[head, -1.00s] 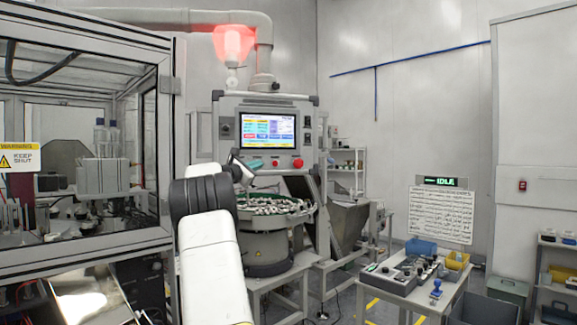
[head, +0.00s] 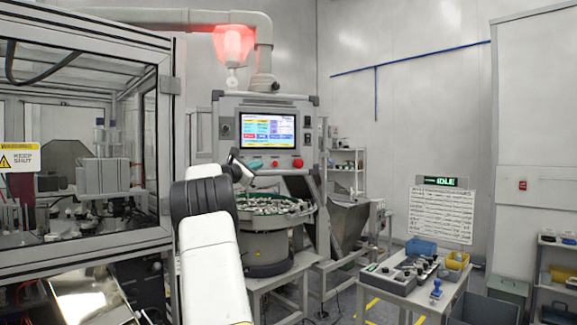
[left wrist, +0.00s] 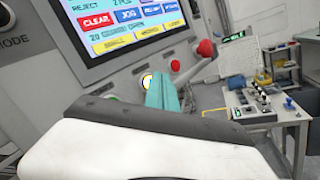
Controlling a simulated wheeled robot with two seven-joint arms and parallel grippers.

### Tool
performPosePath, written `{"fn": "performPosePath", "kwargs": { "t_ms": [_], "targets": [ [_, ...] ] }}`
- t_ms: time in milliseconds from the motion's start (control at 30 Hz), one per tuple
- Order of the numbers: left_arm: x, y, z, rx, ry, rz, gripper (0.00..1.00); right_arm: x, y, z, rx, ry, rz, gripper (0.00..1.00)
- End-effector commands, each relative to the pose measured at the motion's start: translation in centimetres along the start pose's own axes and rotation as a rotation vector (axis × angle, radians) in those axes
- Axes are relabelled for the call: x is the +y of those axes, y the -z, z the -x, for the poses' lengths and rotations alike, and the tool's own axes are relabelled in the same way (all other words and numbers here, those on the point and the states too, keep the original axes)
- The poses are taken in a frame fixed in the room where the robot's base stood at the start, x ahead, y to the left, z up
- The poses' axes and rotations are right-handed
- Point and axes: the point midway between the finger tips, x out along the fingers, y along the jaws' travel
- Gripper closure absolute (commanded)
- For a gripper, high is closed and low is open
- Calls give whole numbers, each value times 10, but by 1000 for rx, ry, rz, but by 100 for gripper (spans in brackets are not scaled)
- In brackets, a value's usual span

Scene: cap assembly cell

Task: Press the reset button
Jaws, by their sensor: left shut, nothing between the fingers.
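My left gripper (head: 254,164) is shut and empty, with its teal fingers at the lower edge of the control panel (head: 228,105). The fingers also show in the left wrist view (left wrist: 158,93). In the head view this button is hidden behind my gripper. My right gripper is not in view.
A small red button (head: 275,163) and a red mushroom knob (head: 298,163) are right of my fingers. A lit touchscreen (head: 267,130) is above. A parts bowl (head: 268,228) stands below, and a glazed machine enclosure (head: 165,130) is at left. A red lamp (head: 233,42) glows overhead.

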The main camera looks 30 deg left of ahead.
Motion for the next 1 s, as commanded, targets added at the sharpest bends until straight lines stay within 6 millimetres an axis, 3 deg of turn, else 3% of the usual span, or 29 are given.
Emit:
{"fn": "performPosePath", "kwargs": {
  "t_ms": [1000],
  "targets": [
    [-1, -2, 3, 0, 0, 0, 100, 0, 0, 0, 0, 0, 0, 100]
  ]
}}
